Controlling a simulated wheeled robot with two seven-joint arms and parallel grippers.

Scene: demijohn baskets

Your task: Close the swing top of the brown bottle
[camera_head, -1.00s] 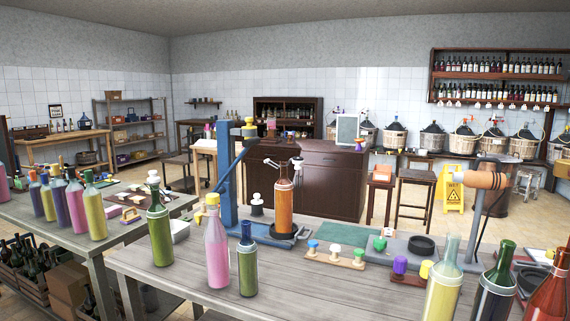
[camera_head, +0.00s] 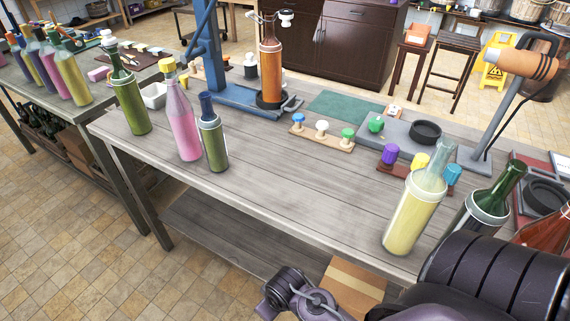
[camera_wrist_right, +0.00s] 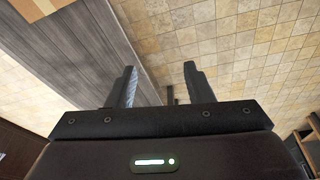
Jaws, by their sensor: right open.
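The brown bottle (camera_head: 270,72) is amber and stands upright on a dark round base of a blue bench stand (camera_head: 235,98), in the upper middle of the head view. Its swing top (camera_head: 287,18), a white stopper on a wire, hangs open to the right of the bottle mouth. My right gripper (camera_wrist_right: 158,70) is open and empty in the right wrist view, with the floor and a grey plank surface below it. It is far from the bottle, which the wrist view does not show. My left gripper is not in view.
A green bottle (camera_head: 128,98), a pink bottle (camera_head: 180,120) and a small green bottle (camera_head: 213,138) stand left. A yellow bottle (camera_head: 415,210) stands at front right. A stopper board (camera_head: 322,133) lies before the stand. The bench's front middle is clear.

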